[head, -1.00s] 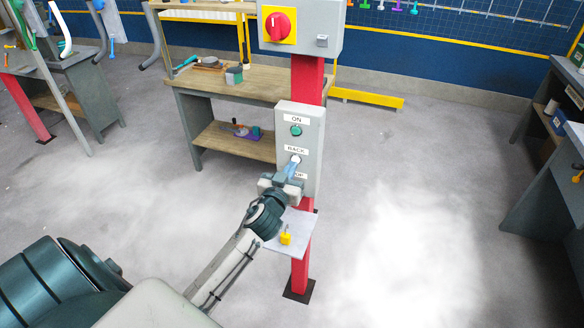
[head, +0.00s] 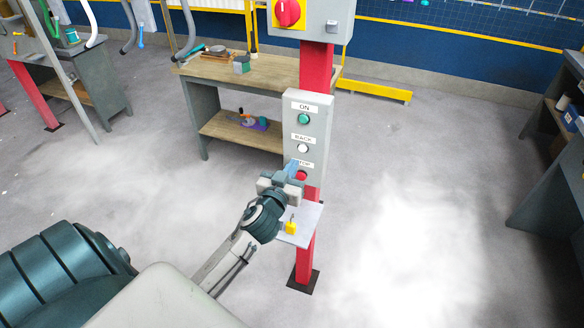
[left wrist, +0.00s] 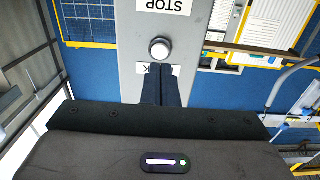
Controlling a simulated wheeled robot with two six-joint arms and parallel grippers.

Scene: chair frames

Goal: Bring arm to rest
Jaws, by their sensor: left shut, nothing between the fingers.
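A grey button box (head: 323,115) is fixed to a red post. It has a green ON button (head: 304,119), a white BACK button (head: 303,148) and a red STOP button (head: 301,175). My left gripper (head: 293,167) is shut and empty in front of the box; in the head view it partly covers the STOP label. In the left wrist view its fingers (left wrist: 160,85) partly cover the upside-down BACK label, just below the white button (left wrist: 160,48). Whether the fingertips touch the box cannot be told. My right gripper is in neither view.
A small shelf (head: 305,220) with a yellow padlock-like item (head: 291,228) juts from the red post (head: 305,255) under the gripper. A wooden workbench (head: 262,78) stands behind. Another bench is at the right edge. The floor (head: 400,190) right of the post is clear.

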